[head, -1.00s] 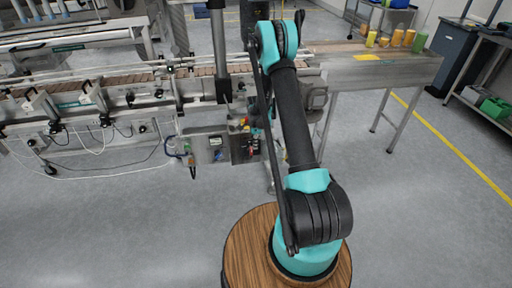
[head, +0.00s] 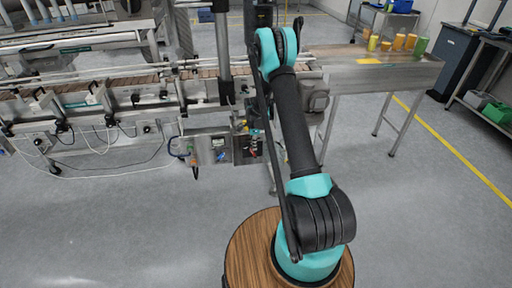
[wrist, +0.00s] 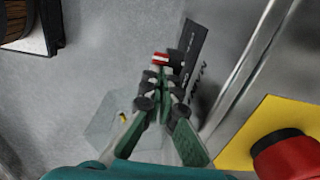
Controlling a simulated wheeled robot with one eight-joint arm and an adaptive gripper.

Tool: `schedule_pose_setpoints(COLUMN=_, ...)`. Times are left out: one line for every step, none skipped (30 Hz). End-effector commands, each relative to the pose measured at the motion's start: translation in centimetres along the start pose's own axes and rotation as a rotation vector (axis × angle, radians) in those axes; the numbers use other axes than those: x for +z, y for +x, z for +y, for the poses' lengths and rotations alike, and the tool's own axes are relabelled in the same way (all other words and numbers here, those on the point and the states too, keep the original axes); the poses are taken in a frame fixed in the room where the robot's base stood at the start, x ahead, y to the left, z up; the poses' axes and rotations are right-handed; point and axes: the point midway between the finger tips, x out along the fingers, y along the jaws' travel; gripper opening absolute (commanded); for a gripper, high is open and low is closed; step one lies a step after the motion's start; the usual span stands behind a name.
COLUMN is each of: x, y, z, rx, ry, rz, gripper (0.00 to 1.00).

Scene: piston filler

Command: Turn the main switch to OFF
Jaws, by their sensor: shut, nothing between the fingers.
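A red rotary knob with a dark top (wrist: 285,155) sits on a yellow plate (wrist: 240,145) at the lower right of the wrist view; it looks like the main switch, but no label is readable. My gripper (wrist: 162,75) is shut and empty, its green and black fingers meeting up and left of the knob, apart from it in the picture. A small red and white piece (wrist: 160,58) shows at the fingertips; I cannot tell what it is. In the head view, a grey control panel (head: 216,143) with small coloured controls is low on the machine. My gripper is not clearly visible there.
A metal edge (wrist: 245,75) runs beside the yellow plate in the wrist view. The conveyor (head: 110,85) spans the left, and a steel table (head: 385,75) stands at right. Cables (head: 110,172) hang under the conveyor. The floor (head: 140,230) in front is clear.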

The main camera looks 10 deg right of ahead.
Motion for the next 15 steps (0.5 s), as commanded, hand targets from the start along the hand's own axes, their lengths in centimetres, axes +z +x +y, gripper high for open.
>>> schedule_pose_setpoints(x=0.3, y=0.0, z=0.0, rx=0.0, ry=-0.001, rz=0.0, gripper=0.0)
schedule_pose_setpoints(x=0.4, y=-0.1, z=0.0, rx=0.0, ry=-0.001, rz=0.0, gripper=0.0)
schedule_pose_setpoints(x=0.6, y=-0.1, z=0.0, rx=0.0, ry=-0.001, rz=0.0, gripper=0.0)
schedule_pose_setpoints(x=0.7, y=-0.1, z=0.0, rx=0.0, ry=-0.001, rz=0.0, gripper=0.0)
schedule_pose_setpoints(x=0.8, y=-0.1, z=0.0, rx=0.0, ry=-0.001, rz=0.0, gripper=0.0)
schedule_pose_setpoints(x=1.0, y=-0.1, z=0.0, rx=0.0, ry=-0.001, rz=0.0, gripper=0.0)
schedule_pose_setpoints(x=1.1, y=-0.1, z=0.0, rx=0.0, ry=-0.001, rz=0.0, gripper=0.0)
schedule_pose_setpoints(x=1.2, y=-0.1, z=0.0, rx=0.0, ry=-0.001, rz=0.0, gripper=0.0)
schedule_pose_setpoints(x=1.4, y=-0.1, z=0.0, rx=0.0, ry=-0.001, rz=0.0, gripper=0.0)
schedule_pose_setpoints(x=1.4, y=-0.1, z=0.0, rx=0.0, ry=-0.001, rz=0.0, gripper=0.0)
schedule_pose_setpoints(x=1.5, y=0.0, z=0.0, rx=0.0, ry=-0.001, rz=0.0, gripper=0.0)
schedule_pose_setpoints(x=1.6, y=0.0, z=0.0, rx=0.0, ry=-0.001, rz=0.0, gripper=0.0)
schedule_pose_setpoints(x=1.7, y=0.0, z=0.0, rx=0.0, ry=-0.001, rz=0.0, gripper=0.0)
schedule_pose_setpoints(x=1.8, y=0.0, z=0.0, rx=0.0, ry=-0.001, rz=0.0, gripper=0.0)
schedule_pose_setpoints(x=1.8, y=0.0, z=0.0, rx=0.0, ry=-0.001, rz=0.0, gripper=0.0)
